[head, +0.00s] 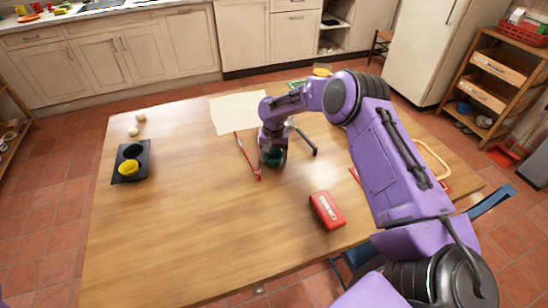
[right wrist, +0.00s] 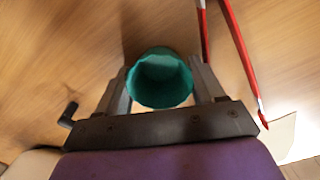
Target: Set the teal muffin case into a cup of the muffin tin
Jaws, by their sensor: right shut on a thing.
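The teal muffin case (right wrist: 160,80) is between the two fingers of my right gripper (right wrist: 158,85), which is shut on it. In the head view the case (head: 272,157) shows low under the wrist of my purple right arm, over the middle of the table; whether it touches the wood I cannot tell. The dark muffin tin (head: 144,167) lies on the left part of the table. A yellow case (head: 128,168) sits in its near cup, and its far cup (head: 134,151) looks empty. My left gripper is not in view.
Red tongs (head: 246,155) lie just left of my right gripper. A red box (head: 327,210) lies nearer the front. A pale cloth (head: 237,112) and two eggs (head: 137,124) are toward the back. The table between tongs and tin is clear.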

